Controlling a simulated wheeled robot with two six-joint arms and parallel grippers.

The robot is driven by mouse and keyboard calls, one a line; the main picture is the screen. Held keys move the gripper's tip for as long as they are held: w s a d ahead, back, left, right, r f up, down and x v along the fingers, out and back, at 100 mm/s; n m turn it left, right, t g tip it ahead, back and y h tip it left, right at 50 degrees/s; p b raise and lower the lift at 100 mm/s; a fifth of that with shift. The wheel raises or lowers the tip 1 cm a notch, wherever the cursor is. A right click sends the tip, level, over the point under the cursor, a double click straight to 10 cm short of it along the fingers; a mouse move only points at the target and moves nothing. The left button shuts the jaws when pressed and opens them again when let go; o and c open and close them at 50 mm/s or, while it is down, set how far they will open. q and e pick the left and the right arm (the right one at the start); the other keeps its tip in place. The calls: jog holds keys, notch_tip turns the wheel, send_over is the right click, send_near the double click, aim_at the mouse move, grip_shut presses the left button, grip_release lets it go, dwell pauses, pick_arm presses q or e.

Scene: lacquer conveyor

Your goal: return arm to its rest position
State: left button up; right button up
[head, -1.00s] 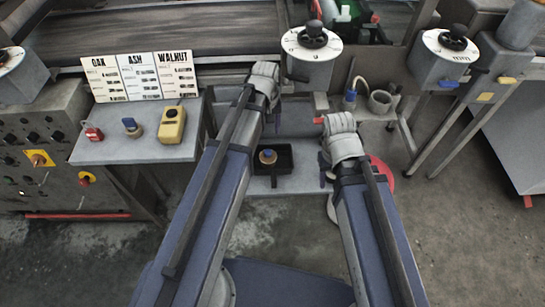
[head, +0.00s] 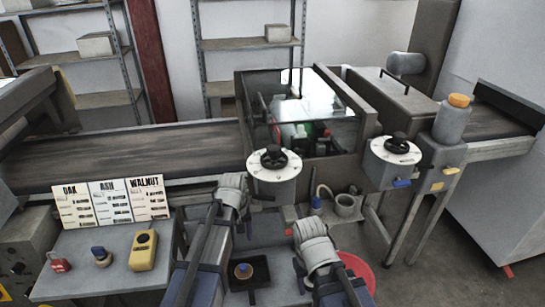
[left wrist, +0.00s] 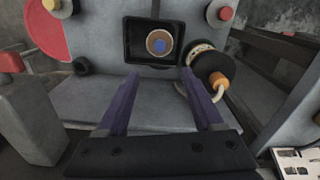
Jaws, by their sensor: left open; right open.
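My left gripper (head: 249,222) points away from me above the small black tray, below the front dial. In the left wrist view its two purple fingers (left wrist: 161,85) are spread with nothing between them. Beyond them is the black tray (left wrist: 130,58) holding a round brown piece with a blue centre (left wrist: 159,43); the tray also shows in the head view (head: 262,266). My right gripper (head: 300,272) is to the right of the tray, near a red disc (head: 358,268). Its fingers are mostly hidden by its wrist, and I see nothing held.
The left side table (head: 110,270) carries a red padlock, a blue-topped knob and a yellow box (head: 143,250), with OAK, ASH and WALNUT cards (head: 110,202) behind. Dial posts (head: 273,172) (head: 396,150) stand before the conveyor (head: 130,150). A glass-covered machine (head: 305,110) spans it.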

pick_arm(q)
jog(key=s+m, duration=0.5)
jog(key=s, duration=0.5)
jog(key=s+d+r+m+y+p, duration=0.1)
jog(key=s+d+r+m+p, duration=0.3)
jog(key=d, duration=0.6)
notch_tip(320, 180, up, 3)
jog(key=p, duration=0.2)
jog(key=shift+s+d+f+p, duration=0.15)
jog(key=shift+d+p, duration=0.1)
jog(key=shift+p, duration=0.05)
